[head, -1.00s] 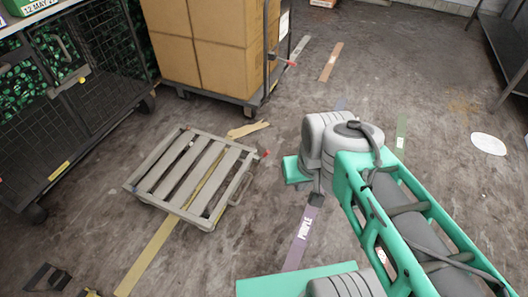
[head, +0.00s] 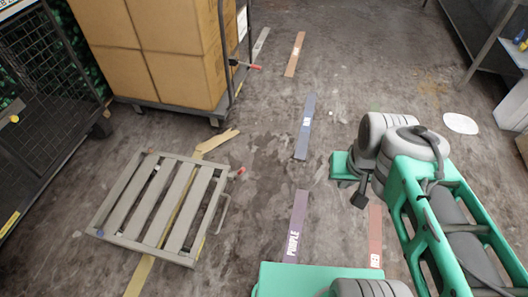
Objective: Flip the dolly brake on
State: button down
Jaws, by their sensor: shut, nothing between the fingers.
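A low grey slatted dolly (head: 160,207) lies on the floor at the left in the head view. A short lever with a red tip (head: 238,172) sticks out from its right side near the far corner. A grey handle loop (head: 223,212) is below that lever. My gripper (head: 359,199) is a small dark shape below my arm's wrist, to the right of the dolly and apart from it. It is shut and empty.
A platform cart (head: 175,111) stacked with cardboard boxes (head: 160,50) stands behind the dolly, with another red-tipped lever (head: 250,67) on its right. A wire cage (head: 40,110) stands at the left. Floor strips (head: 305,128) mark the clear floor between dolly and arm.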

aim_at(243, 169)
jog(key=z, duration=0.25)
jog(key=i, duration=0.85)
jog(key=u, duration=0.85)
jog(key=i, duration=0.8)
jog(key=u, duration=0.9)
